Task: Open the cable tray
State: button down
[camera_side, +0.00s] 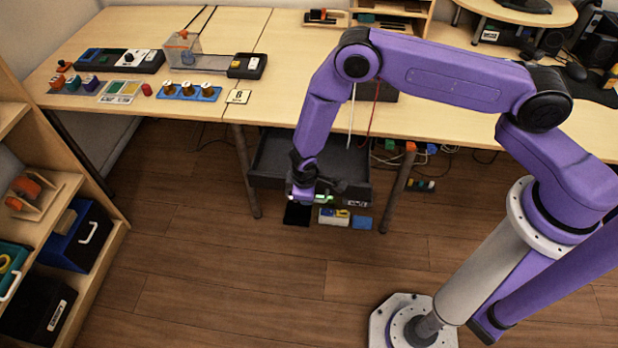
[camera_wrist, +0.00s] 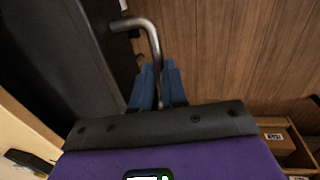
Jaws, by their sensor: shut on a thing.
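The cable tray (camera_side: 268,160) is a dark grey, drawer-like tray under the front edge of the desk. Part of its inside shows below the desk edge, and my arm covers part of its front. In the wrist view the dark tray (camera_wrist: 65,55) fills the left side, with a bent metal handle (camera_wrist: 150,30) on it. My gripper (camera_side: 303,197) is at the tray's front. In the wrist view the blue fingers of my gripper (camera_wrist: 158,85) are shut on the handle bar, one on each side.
The wooden desk (camera_side: 240,40) lies above the tray, with its legs (camera_side: 247,170) beside it. Small blue (camera_side: 361,222) and yellow-white (camera_side: 333,217) items show below the tray front. A shelf (camera_side: 60,200) stands at the left.

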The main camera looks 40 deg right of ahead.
jog(key=shift+s+a, duration=0.5)
jog(key=shift+s, duration=0.05)
jog(key=c, duration=1.2)
grip_release()
jog(key=shift+o, duration=0.2)
notch_tip(320, 180, up, 17)
jog(key=s+a, duration=0.2)
jog(key=shift+s+a, duration=0.15)
jog(key=shift+r, duration=0.1)
